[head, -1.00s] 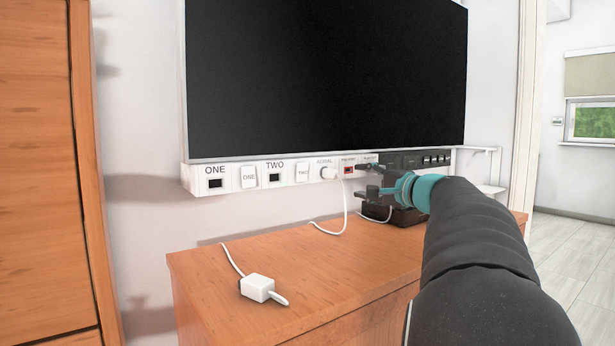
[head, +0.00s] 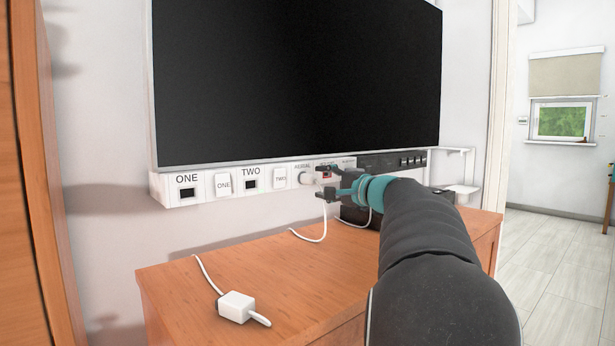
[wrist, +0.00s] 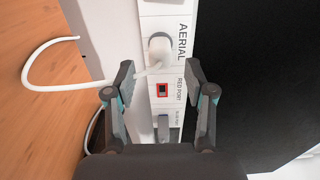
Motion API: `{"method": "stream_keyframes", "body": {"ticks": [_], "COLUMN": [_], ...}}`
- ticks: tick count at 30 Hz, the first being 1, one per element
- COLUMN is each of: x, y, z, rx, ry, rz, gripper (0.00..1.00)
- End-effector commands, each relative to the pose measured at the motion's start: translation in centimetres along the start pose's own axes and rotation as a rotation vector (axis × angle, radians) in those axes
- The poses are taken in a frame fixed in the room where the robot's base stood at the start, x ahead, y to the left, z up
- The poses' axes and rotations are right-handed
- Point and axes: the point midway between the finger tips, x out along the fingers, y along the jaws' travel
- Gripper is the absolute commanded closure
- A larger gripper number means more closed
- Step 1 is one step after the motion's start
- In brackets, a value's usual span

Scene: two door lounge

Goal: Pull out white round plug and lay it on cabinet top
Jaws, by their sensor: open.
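The white round plug (head: 305,179) sits in the AERIAL socket on the white strip under the screen. It also shows in the wrist view (wrist: 159,48), with a white cable running from it. My gripper (head: 322,181) is just right of the plug in the head view and partly hides the strip there. In the wrist view my open gripper (wrist: 159,74) has its fingertips on either side of the strip, level with the gap between plug and red port, apart from the plug. The cabinet top (head: 270,270) is wooden and lies below.
A white square plug (head: 236,306) with a cable lies at the cabinet's front left. The red port (wrist: 162,90) and a grey plug (wrist: 163,128) are beside the AERIAL socket. A dark box (head: 356,214) stands behind my arm. The middle of the cabinet top is clear.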

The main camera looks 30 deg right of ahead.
Motion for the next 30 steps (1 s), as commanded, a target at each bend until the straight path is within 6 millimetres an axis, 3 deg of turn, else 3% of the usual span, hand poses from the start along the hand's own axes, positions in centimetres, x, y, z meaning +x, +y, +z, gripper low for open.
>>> {"method": "stream_keyframes", "body": {"ticks": [13, 30], "x": [4.9, 5.6], "y": [0.0, 0.0], "z": [-0.1, -0.1], "rx": [0.0, 0.0], "ry": [0.002, 0.002], "rz": [0.0, 0.0], "gripper": [0.46, 0.46]}}
